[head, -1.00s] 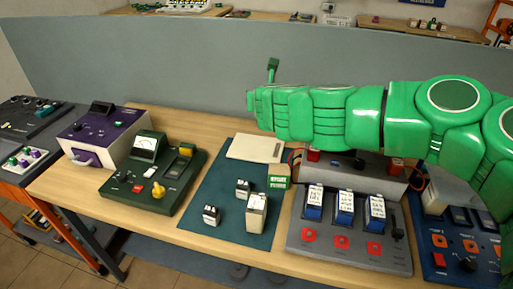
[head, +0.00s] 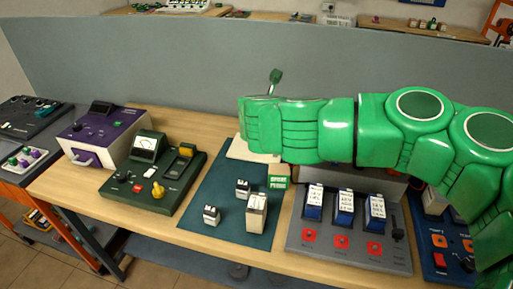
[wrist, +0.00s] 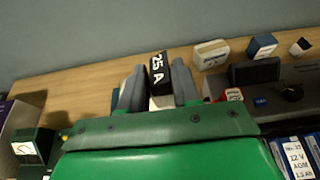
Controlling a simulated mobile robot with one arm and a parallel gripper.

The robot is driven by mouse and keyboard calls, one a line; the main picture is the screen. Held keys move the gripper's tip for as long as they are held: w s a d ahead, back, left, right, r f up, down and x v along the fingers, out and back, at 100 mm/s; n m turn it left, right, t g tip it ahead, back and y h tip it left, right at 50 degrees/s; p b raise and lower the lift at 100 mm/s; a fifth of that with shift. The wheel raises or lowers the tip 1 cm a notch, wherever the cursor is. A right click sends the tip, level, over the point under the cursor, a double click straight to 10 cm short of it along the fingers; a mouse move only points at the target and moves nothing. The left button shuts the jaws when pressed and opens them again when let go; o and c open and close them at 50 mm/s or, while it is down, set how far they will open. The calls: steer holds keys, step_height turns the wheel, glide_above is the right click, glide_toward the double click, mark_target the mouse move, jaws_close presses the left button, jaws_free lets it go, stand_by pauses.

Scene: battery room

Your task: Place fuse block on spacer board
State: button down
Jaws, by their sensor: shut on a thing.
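The fuse block, a dark block marked "25 A" (wrist: 158,68), stands between the two grey fingers of my gripper (wrist: 157,88) in the wrist view. The fingers are shut on it. In the head view my green arm hides the gripper and the block. A flat cream board (head: 240,151), which looks like the spacer board, lies at the back of the blue-green mat. My arm covers most of it. How high the block is above the board cannot be told.
Several small blocks stand on the mat (head: 195,190), beside a green sign block (head: 278,183). A grey panel (head: 345,262) with blue batteries (head: 345,208) stands right, a dark green meter unit (head: 150,180) left. A grey partition (head: 180,65) runs behind the bench.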

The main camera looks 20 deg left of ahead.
step_height(320, 180, down, 9)
steer(key=shift+w+a+f, duration=0.95)
steer(key=shift+w+f, duration=0.7)
steer(key=shift+w, duration=0.45)
steer(key=shift+w+a+f, duration=0.9)
steer(key=shift+w+f, duration=0.7)
steer(key=shift+w, duration=0.45)
steer(key=shift+w+a+f, duration=0.95)
steer(key=shift+w+f, duration=0.7)
steer(key=shift+w, duration=0.45)
steer(key=shift+w+f, duration=0.15)
steer(key=shift+f, duration=1.6)
steer(key=shift+f, duration=0.1)
steer(key=c, duration=0.8)
jaws_free()
